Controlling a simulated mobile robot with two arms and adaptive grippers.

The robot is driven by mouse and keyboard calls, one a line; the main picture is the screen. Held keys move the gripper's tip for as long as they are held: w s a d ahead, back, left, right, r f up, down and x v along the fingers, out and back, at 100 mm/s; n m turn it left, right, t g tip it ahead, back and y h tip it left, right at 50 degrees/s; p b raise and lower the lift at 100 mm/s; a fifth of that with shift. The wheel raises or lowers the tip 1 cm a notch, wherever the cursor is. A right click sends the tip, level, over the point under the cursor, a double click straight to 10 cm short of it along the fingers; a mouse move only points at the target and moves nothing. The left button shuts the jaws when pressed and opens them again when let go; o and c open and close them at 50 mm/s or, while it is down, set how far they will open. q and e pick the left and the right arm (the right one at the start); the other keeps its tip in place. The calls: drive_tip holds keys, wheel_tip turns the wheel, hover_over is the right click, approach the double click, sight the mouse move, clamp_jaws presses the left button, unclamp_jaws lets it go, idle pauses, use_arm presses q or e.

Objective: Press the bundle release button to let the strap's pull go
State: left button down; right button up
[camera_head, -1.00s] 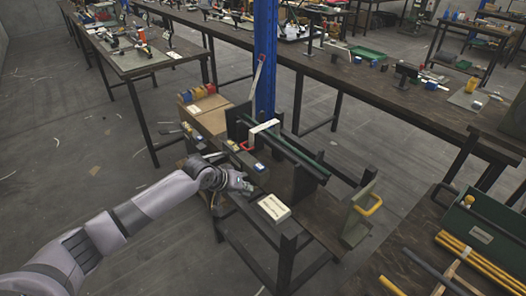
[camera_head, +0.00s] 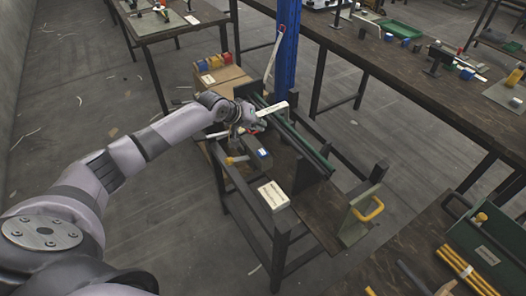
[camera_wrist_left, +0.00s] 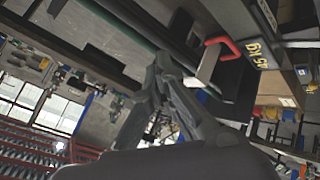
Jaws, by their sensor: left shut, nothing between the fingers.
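A white bar (camera_head: 272,108) lies across the dark green rails (camera_head: 300,135) beside the gripper. A dark box with a blue patch (camera_head: 262,153) sits just below the gripper. I cannot tell which part is the release button; the hand hides part of the rig. My right gripper is not in view.
A blue post (camera_head: 287,45) stands behind the rig. Cardboard boxes with coloured bins (camera_head: 214,63) are at its back left. A white label block (camera_head: 273,195) is at the front. A green toolbox (camera_head: 490,235) is at the right.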

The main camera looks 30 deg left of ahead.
use_arm(q)
drive_tip(key=f+b, duration=0.1)
drive_tip(key=b, duration=0.7)
hover_over(260, 151)
wheel_tip(260, 151, down, 6)
drive_tip(key=shift+w, duration=0.1)
drive_tip(key=shift+f, duration=0.85)
drive_tip(key=shift+f, duration=0.2)
drive_tip(key=shift+f, duration=0.25)
drive_tip(key=shift+f, duration=0.55)
idle(0.7)
idle(0.4)
